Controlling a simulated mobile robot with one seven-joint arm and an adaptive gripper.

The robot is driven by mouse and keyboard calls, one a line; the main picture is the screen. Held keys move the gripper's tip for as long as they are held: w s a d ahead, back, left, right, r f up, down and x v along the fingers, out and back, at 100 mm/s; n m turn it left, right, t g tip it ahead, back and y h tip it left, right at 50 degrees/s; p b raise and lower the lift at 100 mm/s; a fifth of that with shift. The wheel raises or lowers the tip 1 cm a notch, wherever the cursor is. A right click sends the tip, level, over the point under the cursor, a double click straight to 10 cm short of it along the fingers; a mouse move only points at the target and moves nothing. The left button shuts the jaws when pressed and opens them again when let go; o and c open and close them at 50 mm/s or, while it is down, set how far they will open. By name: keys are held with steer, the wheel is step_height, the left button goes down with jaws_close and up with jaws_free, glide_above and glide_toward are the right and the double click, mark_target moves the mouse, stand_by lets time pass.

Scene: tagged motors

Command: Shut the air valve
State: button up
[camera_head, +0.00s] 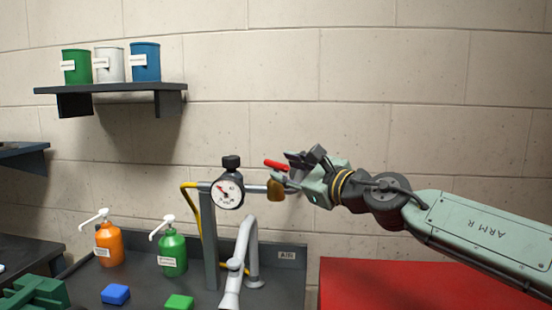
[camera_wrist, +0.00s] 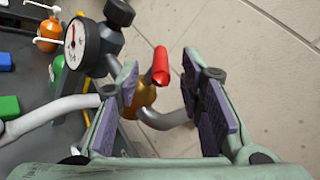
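The air valve has a brass body (camera_head: 276,190) on a pipe to the right of a pressure gauge (camera_head: 229,191). Its red lever (camera_head: 276,164) sticks out above the body, toward the left in the head view. My gripper (camera_head: 305,160) is right beside the valve, at the lever's right end. In the wrist view the red lever (camera_wrist: 161,66) stands between the spread fingers of my gripper (camera_wrist: 165,95), with a gap on both sides. The brass body (camera_wrist: 143,97) lies beyond it, partly behind the left finger. The fingers hold nothing.
The gauge stands on a grey post (camera_head: 209,240) with a yellow hose (camera_head: 190,190). A grey curved pipe (camera_head: 245,255) rises below. Orange (camera_head: 109,245) and green (camera_head: 173,252) pump bottles stand left on the bench. A red surface (camera_head: 400,285) lies under my arm.

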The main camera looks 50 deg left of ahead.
mark_target(276, 170)
steer(key=shift+w+a+p, duration=0.2)
steer(key=shift+a+p, duration=0.45)
steer(key=shift+a, duration=1.7)
jaws_close()
steer(key=shift+r, duration=0.1)
